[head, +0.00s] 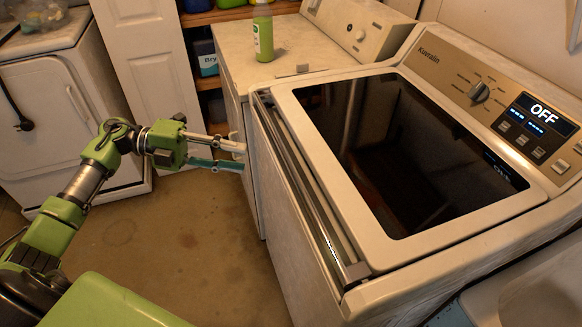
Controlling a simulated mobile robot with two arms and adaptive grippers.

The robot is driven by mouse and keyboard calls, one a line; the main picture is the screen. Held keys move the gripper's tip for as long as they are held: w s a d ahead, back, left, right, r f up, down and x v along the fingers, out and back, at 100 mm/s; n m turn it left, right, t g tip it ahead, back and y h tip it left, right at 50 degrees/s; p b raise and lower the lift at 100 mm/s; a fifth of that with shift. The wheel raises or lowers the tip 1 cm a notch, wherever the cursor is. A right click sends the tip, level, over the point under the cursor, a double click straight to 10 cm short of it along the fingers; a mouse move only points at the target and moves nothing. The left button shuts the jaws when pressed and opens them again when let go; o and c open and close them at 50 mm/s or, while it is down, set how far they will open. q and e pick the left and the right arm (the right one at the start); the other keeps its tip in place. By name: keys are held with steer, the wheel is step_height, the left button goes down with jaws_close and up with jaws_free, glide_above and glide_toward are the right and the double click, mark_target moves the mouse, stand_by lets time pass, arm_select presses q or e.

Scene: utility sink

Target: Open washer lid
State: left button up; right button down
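The washer (290,265) is a cream top-loader with a slanted control panel that reads "OFF". Its lid (395,150) is a dark glass pane in a cream frame, and it lies down flat on the top. A metallic strip (305,190) runs along the washer's front top edge, beside the lid. My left gripper (240,156) is left of the washer, at its front left side and lower than the lid. Its two fingers are apart with nothing seen between them. Whether its tips touch the washer's side is hard to tell. My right gripper is not in view.
A second white machine (285,50) stands beyond the washer with a green bottle (262,30) on top. Shelves with boxes (205,58) and a white door panel (150,80) are behind. Another white appliance (60,95) is at the left. The floor (190,240) before the washer is clear.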

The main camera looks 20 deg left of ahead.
mark_target(290, 164)
arm_select(q)
steer(key=shift+p+x, duration=1.55)
steer(key=shift+x, duration=4.95)
steer(key=shift+r, duration=0.1)
steer(key=shift+c, duration=0.4)
jaws_close()
